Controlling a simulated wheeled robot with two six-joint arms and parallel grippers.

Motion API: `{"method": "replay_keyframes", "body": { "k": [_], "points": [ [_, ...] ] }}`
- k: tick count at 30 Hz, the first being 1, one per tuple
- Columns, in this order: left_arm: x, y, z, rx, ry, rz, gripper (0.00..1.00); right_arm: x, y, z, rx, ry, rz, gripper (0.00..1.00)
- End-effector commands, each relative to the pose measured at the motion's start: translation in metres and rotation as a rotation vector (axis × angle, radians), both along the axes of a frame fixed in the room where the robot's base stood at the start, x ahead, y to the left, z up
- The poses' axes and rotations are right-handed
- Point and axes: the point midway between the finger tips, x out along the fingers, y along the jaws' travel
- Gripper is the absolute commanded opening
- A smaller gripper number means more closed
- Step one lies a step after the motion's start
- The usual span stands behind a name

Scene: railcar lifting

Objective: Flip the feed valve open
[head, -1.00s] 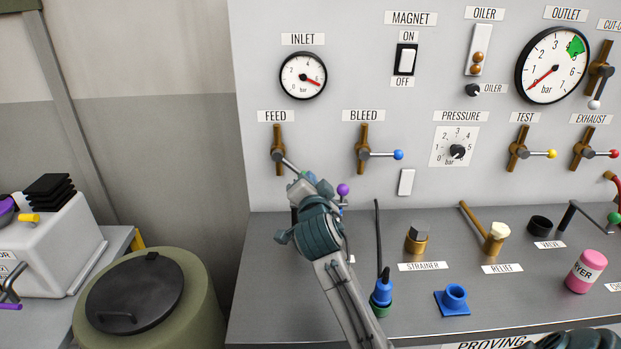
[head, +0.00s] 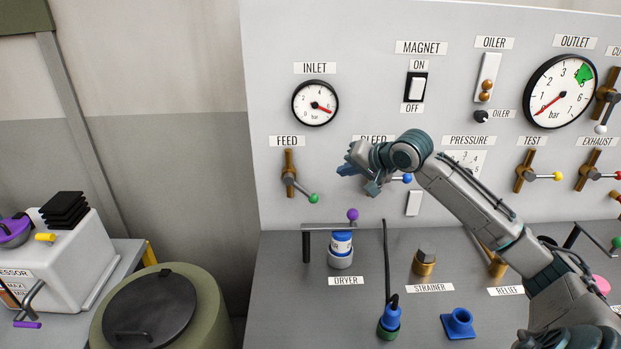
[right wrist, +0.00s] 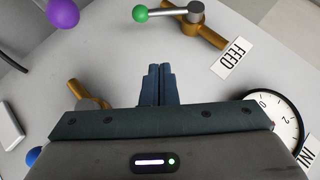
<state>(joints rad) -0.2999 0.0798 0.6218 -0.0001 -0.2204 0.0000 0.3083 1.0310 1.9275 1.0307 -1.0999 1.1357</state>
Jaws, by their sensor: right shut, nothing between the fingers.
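The feed valve (head: 289,180) is on the upright panel under its FEED label. It has a brass body and a grey lever that slants down to the right, ending in a green knob (head: 313,198). In the right wrist view the valve (right wrist: 205,28) and its green knob (right wrist: 140,13) are at the top, beyond the fingertips. My right gripper (head: 343,171) is shut and empty, in front of the panel, right of and a little above the green knob, apart from it. Its closed fingers (right wrist: 158,75) show in the right wrist view. My left gripper is not in view.
The bleed valve, with a blue knob (head: 407,178), is partly hidden behind my right gripper. The inlet gauge (head: 315,103) is above the feed valve. A dryer (head: 341,248) with a purple-knobbed lever (head: 352,214) stands on the bench below. The panel left of the feed valve is clear.

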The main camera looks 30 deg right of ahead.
Motion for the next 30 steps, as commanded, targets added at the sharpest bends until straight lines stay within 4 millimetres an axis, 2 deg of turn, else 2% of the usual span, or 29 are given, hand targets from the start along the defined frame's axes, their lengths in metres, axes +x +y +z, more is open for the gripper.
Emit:
{"method": "replay_keyframes", "body": {
  "k": [1, 4, 11, 20, 30],
  "points": [
    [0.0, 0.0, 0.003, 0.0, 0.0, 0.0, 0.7, -0.003, -0.005, 0.007, 0.007, 0.016, 0.006, 0.0],
    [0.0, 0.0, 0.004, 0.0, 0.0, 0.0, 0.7, -0.007, -0.006, 0.012, 0.024, 0.035, 0.019, 0.0],
    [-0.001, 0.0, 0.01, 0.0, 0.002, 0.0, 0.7, 0.001, -0.004, 0.008, 0.036, 0.037, 0.022, 0.0],
    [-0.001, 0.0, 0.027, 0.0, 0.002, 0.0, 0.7, 0.028, 0.004, -0.012, 0.038, 0.038, 0.022, 0.0],
    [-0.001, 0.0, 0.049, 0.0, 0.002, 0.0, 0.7, 0.069, 0.015, -0.043, 0.037, 0.039, 0.023, 0.0]
  ]
}}
